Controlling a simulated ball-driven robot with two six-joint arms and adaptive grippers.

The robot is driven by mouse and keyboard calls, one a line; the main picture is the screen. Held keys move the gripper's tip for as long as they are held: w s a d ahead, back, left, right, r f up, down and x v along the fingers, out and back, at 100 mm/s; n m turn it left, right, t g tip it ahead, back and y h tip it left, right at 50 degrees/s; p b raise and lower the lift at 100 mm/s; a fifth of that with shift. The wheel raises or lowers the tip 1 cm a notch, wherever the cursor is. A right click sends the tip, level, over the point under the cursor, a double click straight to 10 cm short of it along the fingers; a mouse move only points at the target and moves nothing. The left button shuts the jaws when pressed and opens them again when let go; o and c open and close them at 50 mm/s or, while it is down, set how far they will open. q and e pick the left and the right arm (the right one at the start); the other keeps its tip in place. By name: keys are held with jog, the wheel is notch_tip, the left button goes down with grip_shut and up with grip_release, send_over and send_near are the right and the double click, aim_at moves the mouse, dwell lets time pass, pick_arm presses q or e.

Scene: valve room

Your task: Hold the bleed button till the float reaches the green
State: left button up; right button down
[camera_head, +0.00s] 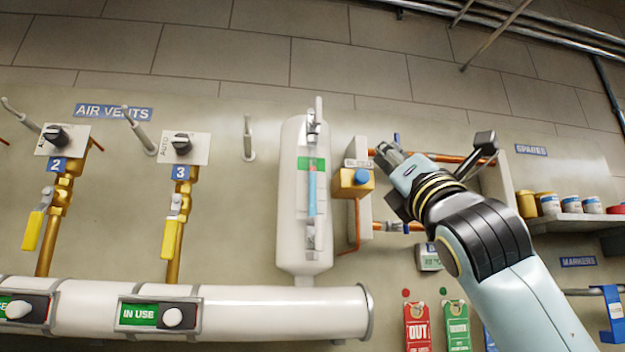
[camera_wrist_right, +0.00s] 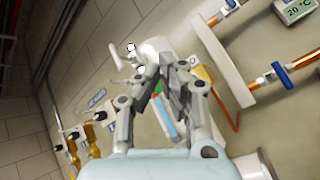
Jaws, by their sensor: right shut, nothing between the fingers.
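The bleed button (camera_head: 361,176) is a blue knob on a yellow block (camera_head: 346,187) under a BLEED label, right of a white upright vessel (camera_head: 292,220). A sight gauge on the vessel has a green band (camera_head: 303,164) near its top and a blue column (camera_head: 312,196) reaching up to about that band. The float itself is too small to make out. My right gripper (camera_head: 382,152) is shut and empty, up and right of the button, apart from it. In the right wrist view its closed fingers (camera_wrist_right: 158,62) cover part of the gauge and vessel. My left gripper is not in view.
Copper pipes with blue valve handles (camera_head: 397,228) run right of the bleed block. Red and green tags (camera_head: 417,325) hang below. A white horizontal pipe (camera_head: 255,310) runs along the bottom left. Vent valves 2 and 3 (camera_head: 180,148) stand left. The space before the button is clear.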

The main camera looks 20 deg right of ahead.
jog(key=s+m+y+b, duration=0.1)
jog(key=m, duration=0.4)
jog(key=s+a+m+y+b, duration=0.1)
jog(key=m, duration=0.4)
jog(key=s+a+m+b, duration=0.1)
jog(key=m, duration=0.4)
jog(key=shift+s+a+f+y, duration=0.1)
jog(key=shift+s+a+y, duration=0.15)
jog(key=shift+y, duration=0.15)
jog(key=shift+w, duration=0.1)
